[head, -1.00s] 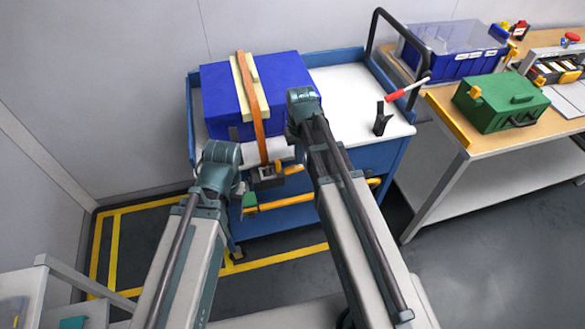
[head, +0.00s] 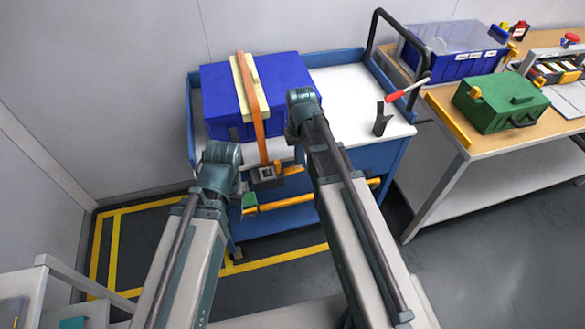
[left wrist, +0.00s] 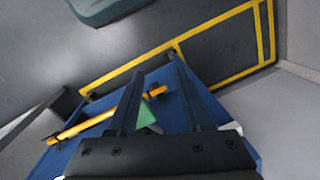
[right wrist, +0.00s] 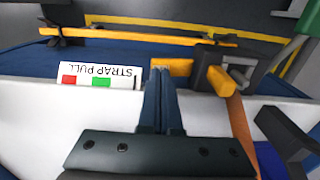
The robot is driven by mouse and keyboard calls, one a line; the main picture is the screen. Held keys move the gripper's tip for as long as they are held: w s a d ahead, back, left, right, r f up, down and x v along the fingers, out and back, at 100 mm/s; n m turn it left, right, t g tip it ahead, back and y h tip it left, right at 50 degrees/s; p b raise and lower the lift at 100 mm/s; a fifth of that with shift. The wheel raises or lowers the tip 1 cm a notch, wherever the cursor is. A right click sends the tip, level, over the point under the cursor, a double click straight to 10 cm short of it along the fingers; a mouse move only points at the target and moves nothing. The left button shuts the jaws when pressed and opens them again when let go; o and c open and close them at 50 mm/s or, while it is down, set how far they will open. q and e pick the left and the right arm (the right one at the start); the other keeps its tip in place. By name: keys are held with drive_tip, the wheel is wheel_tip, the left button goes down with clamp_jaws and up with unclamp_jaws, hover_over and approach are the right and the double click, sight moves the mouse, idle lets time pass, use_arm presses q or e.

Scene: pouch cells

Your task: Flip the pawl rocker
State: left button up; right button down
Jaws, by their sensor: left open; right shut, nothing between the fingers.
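A buckle with a dark housing (head: 266,176) sits at the cart's front edge, at the lower end of an orange strap (head: 250,90). In the right wrist view, orange-yellow pieces, apparently the pawl rocker (right wrist: 220,80), stand beside the grey and dark housing (right wrist: 248,66). My right gripper (right wrist: 160,74) is shut and empty. Its tips overlap the rocker's left orange-yellow end (right wrist: 176,67); I cannot tell whether they touch. My left gripper (left wrist: 156,65) is open. A green piece (left wrist: 148,115) shows between its fingers. In the head view my arms hide both fingertips.
The strap crosses a blue box (head: 285,75) on the blue cart with a white top (head: 345,110). A STRAP PULL label (right wrist: 100,75) lies left of the rocker. A yellow bar (head: 310,197) runs along the cart's front.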

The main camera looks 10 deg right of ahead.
drive_tip(key=shift+f+b, duration=1.05)
idle(0.9)
drive_tip(key=shift+r, duration=0.2)
wheel_tip(320, 180, up, 7)
drive_tip(key=p, duration=0.7)
drive_tip(key=shift+f, duration=0.1)
drive_tip(key=s+a+r+n+h+p, duration=0.1)
drive_tip(key=s+a+r+n+p, duration=0.1)
drive_tip(key=s+a, duration=0.8)
drive_tip(key=s+n, duration=0.1)
drive_tip(key=s, duration=0.3)
drive_tip(key=shift+s+a+r+p, duration=0.15)
drive_tip(key=shift+a+r+p, duration=0.1)
drive_tip(key=shift+r+p, duration=0.05)
